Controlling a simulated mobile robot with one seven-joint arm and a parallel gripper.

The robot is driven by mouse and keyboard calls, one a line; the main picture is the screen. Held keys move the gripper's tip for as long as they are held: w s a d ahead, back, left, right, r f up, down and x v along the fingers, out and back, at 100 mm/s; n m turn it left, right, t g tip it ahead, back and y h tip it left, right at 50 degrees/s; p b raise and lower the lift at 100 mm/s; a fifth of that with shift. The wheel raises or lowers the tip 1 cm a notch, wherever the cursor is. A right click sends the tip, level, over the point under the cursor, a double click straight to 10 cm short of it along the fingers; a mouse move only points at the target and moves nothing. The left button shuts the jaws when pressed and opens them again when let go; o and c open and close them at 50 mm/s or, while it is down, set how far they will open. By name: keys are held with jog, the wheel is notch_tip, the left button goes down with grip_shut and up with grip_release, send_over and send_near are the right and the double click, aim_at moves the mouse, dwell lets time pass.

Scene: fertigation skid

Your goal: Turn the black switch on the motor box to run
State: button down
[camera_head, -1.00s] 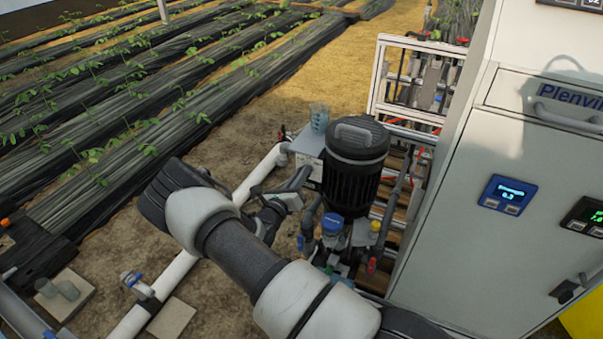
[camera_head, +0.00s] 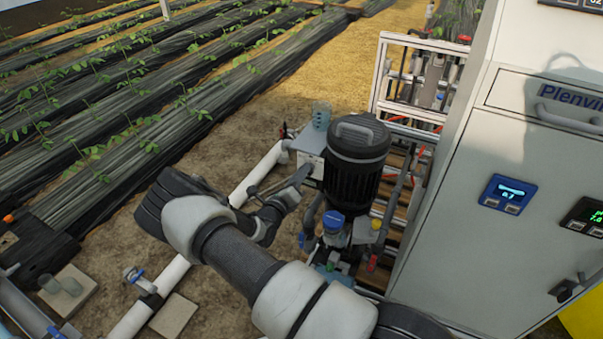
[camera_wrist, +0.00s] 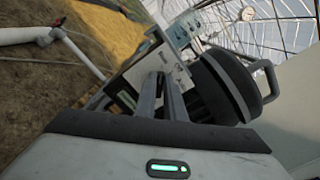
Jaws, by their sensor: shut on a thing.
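The motor box (camera_head: 306,146) is a light grey box on the left side of the black ribbed motor (camera_head: 352,170). In the wrist view the box face (camera_wrist: 140,73) is straight ahead, with the motor (camera_wrist: 222,85) to its right. My gripper (camera_head: 302,176) reaches the box front from the lower left. In the wrist view its two fingers (camera_wrist: 161,78) are close together with a narrow gap, their tips at the box face. They are shut on the black switch, which they hide, so its setting cannot be read.
A grey control cabinet (camera_head: 480,240) with lit displays fills the right. A white pipe (camera_head: 258,174) runs on the left, and valves with a blue cap (camera_head: 333,222) sit below the motor.

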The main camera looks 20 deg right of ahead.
jog(key=c, duration=1.8)
grip_release()
jog(key=shift+c, duration=0.2)
jog(key=p+v, duration=0.2)
jog(key=v, duration=1.5)
jog(key=shift+s+a, duration=0.2)
jog(key=shift+r, duration=0.2)
